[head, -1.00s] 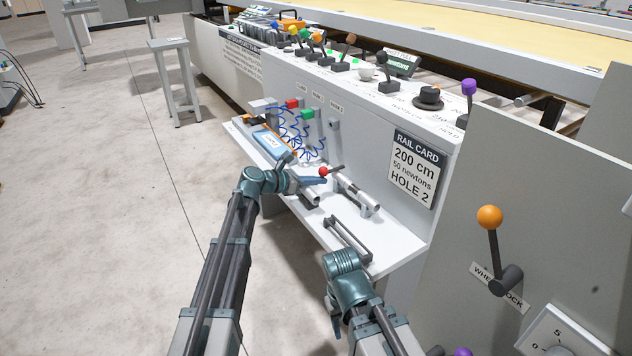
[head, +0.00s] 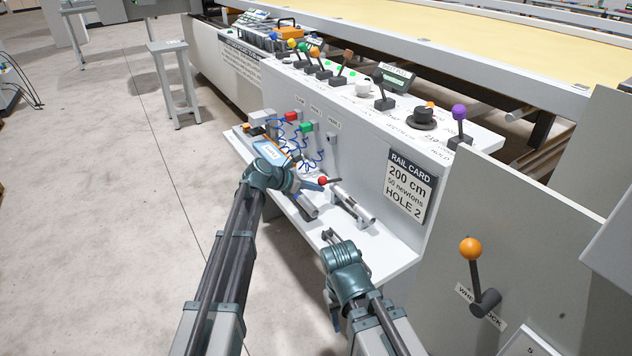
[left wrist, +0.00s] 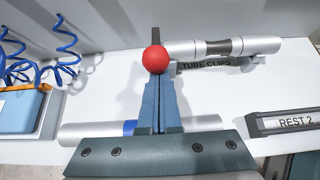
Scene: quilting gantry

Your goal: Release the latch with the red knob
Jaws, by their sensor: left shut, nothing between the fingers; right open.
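The red knob (head: 322,181) is a small ball on a dark lever (left wrist: 155,36) above the white shelf, by the tube clips. My left gripper (head: 317,186) is shut and empty. In the left wrist view, its closed blue fingertips (left wrist: 157,80) point at the red knob (left wrist: 155,60) and appear to meet its near side; whether they touch I cannot tell. The knob is not between the fingers. My right gripper (head: 335,316) points downward, low in front of the shelf edge, and is open; its fingers are partly hidden by its own wrist.
A blue box (left wrist: 22,108) and coiled blue hoses (left wrist: 62,50) are left. A REST 2 bracket (left wrist: 290,122) is right. Open floor lies left.

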